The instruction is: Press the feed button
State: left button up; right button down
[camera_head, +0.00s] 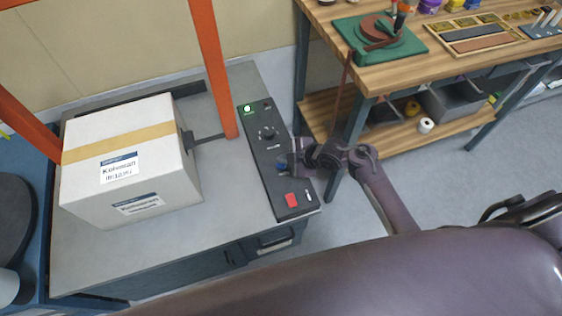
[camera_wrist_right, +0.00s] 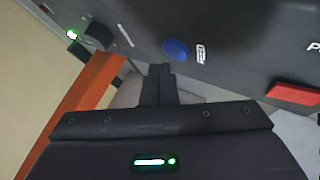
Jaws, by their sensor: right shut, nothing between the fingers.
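The black control panel (camera_head: 264,160) runs along the right edge of the grey machine top. A round blue button with white lettering beside it shows on the panel in the right wrist view (camera_wrist_right: 176,50); the lettering is hard to read. In the head view the blue button (camera_head: 281,167) is partly hidden at my right gripper's tip. My right gripper (camera_head: 286,161) is over the panel, shut and empty. In the wrist view its fingertips (camera_wrist_right: 160,70) are just short of the blue button, with a small gap in the picture. Contact cannot be told. My left gripper is out of view.
The panel also has a red button (camera_head: 291,200), a black knob (camera_head: 268,132) and a lit green light (camera_head: 247,108). A taped white carton (camera_head: 130,160) stands on the machine by an orange frame (camera_head: 213,70). A wooden workbench (camera_head: 450,62) is at the upper right.

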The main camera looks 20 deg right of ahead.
aim_at(285, 166)
notch_tip(285, 166, up, 5)
jog(key=p, duration=0.4)
jog(key=shift+r+p, duration=0.1)
jog(key=shift+p, duration=0.3)
dwell(0.8)
